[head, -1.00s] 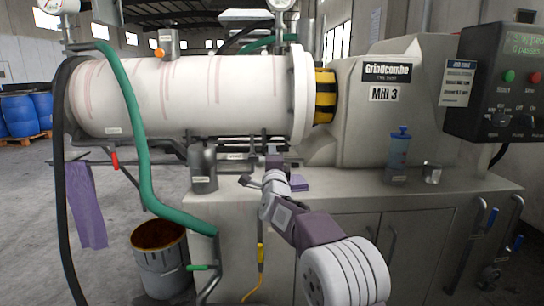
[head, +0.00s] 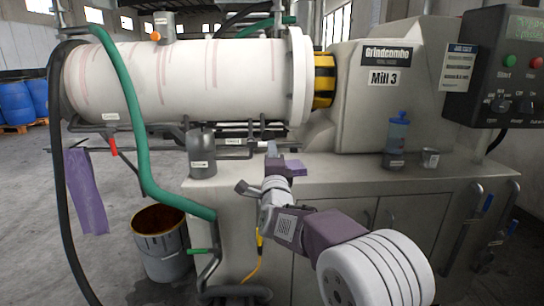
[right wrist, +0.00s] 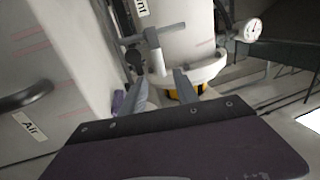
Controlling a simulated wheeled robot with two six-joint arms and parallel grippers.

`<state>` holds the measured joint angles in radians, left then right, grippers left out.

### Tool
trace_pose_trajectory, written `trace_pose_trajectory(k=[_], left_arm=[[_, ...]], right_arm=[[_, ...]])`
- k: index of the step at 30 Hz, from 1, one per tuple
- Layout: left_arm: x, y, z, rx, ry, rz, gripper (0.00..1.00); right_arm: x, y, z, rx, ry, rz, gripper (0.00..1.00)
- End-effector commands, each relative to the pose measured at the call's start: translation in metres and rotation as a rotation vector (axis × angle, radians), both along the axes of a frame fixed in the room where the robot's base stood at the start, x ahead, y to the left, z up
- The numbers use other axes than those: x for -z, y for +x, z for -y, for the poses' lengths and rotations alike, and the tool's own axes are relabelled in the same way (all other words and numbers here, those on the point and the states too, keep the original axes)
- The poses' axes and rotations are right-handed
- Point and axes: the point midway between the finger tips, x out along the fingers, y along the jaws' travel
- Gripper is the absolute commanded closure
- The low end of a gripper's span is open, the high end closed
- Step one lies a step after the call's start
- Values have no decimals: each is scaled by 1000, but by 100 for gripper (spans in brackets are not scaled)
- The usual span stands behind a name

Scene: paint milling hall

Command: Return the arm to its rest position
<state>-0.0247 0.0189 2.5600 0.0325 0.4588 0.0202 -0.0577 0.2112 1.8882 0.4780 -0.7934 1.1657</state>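My right arm reaches in from the lower right of the head view, over the front of the mill's counter (head: 455,180). Its gripper (head: 257,168) is in front of the counter's left part, with its two fingers spread apart. In the right wrist view the gripper (right wrist: 160,82) also shows two separated grey fingers with nothing held between them. My left arm and gripper are in neither current view.
A green hose (head: 133,135) and a bucket (head: 162,255) are at left. The white mill cylinder (head: 190,80) is above.

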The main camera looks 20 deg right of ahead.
Motion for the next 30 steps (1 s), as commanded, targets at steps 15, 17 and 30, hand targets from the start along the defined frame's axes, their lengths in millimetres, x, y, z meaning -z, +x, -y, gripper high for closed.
trace_pose_trajectory(k=[15, 17, 30], left_arm=[[-1, 0, 0, 0, 0, 0, 64], [-2, 0, 0, 0, 0, 0, 64], [-5, 0, 0, 0, 0, 0, 64]], right_arm=[[1, -6, -1, 1, 0, 1, 63], [-8, -10, 2, 6, 1, 14, 63], [285, -164, -55, -521, -681, -1076, 63]])
